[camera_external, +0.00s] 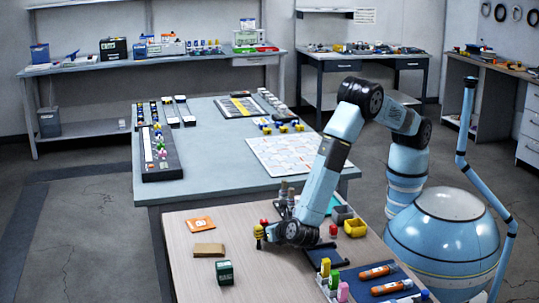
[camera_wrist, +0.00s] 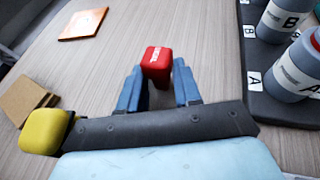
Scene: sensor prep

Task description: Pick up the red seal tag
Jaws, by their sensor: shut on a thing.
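The red seal tag (camera_wrist: 157,62) is a small red block with white lettering on its side. In the wrist view it sits between the two blue fingers of my gripper (camera_wrist: 158,72), which are shut on it. Whether it touches the table or is just above it I cannot tell. In the external view my gripper (camera_external: 264,232) is low over the near wooden table (camera_external: 190,265), and a small red spot beside it looks like the tag (camera_external: 264,222).
An orange card (camera_external: 200,224), a brown pad (camera_external: 208,250) and a green box (camera_external: 224,272) lie left of my gripper. A dark tray (camera_wrist: 262,108) with bottles marked A (camera_wrist: 292,75) and B (camera_wrist: 283,20) stands to the right.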

